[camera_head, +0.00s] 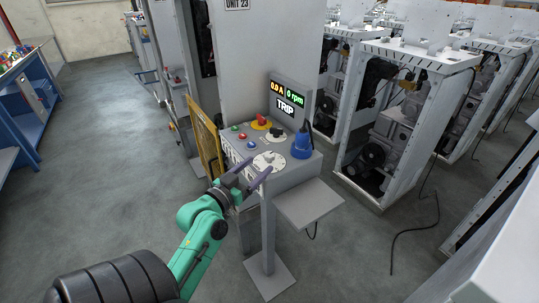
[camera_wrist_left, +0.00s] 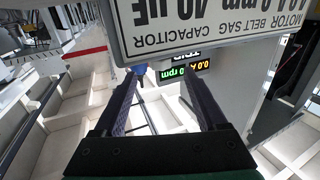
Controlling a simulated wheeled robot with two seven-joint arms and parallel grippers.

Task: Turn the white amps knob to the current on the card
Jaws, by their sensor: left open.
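The white amps knob (camera_head: 269,159) sits on a round pale dial at the front of the grey control panel (camera_head: 240,153). My left gripper (camera_head: 260,166) is open and empty. Its fingers point toward the dial and overlap its near edge in the head view; I cannot tell whether they touch. In the left wrist view, the open fingers (camera_wrist_left: 165,92) have nothing between them. A white card (camera_wrist_left: 205,22) shows upside down there, with motor, belt sag and capacitor lines. It is cut off, so the motor value is not fully readable. My right gripper is out of view.
The display (camera_head: 289,99) reads 0.0 A, 0 rpm and TRIP. A blue object (camera_head: 302,145) stands right of the dial. A red knob (camera_head: 261,121), a black knob (camera_head: 276,133) and small buttons sit behind. A grey shelf (camera_head: 309,203) juts out at front right.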

